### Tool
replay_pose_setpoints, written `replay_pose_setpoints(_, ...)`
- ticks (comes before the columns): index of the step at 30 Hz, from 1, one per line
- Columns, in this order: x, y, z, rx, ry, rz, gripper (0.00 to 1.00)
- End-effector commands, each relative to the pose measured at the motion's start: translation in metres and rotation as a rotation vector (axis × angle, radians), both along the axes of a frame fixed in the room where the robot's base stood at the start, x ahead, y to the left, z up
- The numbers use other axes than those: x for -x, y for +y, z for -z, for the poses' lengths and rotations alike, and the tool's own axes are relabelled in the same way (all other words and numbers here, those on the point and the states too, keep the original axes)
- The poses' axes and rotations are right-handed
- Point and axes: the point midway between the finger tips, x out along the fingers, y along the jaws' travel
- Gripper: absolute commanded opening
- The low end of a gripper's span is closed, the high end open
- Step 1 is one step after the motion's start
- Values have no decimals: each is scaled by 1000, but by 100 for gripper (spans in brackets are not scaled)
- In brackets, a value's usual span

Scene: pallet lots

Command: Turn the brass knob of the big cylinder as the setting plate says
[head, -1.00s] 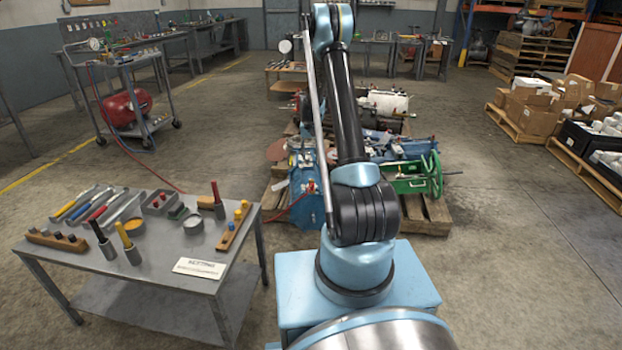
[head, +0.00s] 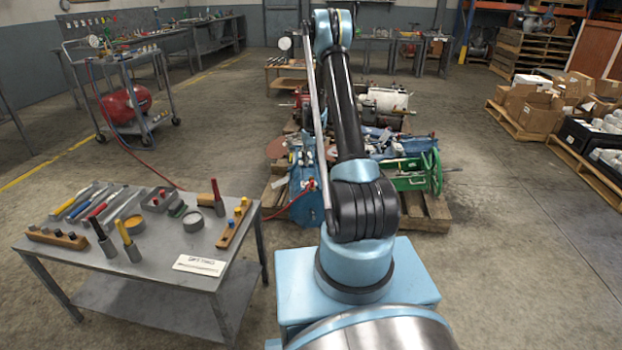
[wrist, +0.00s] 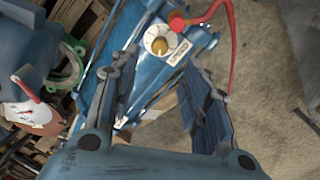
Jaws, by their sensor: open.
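The big blue cylinder (head: 308,196) lies on the pallet ahead, partly behind my arm in the head view. In the wrist view the blue cylinder body (wrist: 196,50) carries a round white dial with the brass knob (wrist: 159,46) at its centre. A small label plate marked SPEED (wrist: 180,54) sits beside the dial. My gripper (wrist: 166,82) is open and empty. Its fingers are spread on either side of the view, with the knob beyond the gap and apart from them. The setting plate (head: 200,265) appears as a white card on the near table; its writing is too small to read.
A red hose (wrist: 225,25) joins a red fitting (wrist: 178,22) close to the knob. A green handwheel frame (head: 410,172) and other machine parts crowd the pallet (head: 432,212). The grey tool table (head: 150,262) stands at left.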

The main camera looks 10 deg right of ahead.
Motion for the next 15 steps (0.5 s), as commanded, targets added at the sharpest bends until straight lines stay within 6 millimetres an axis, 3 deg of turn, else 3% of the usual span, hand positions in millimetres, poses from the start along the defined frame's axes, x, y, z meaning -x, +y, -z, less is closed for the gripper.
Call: replay_pose_setpoints(15, 0, 0, 80, 0, 0, 1, 43)
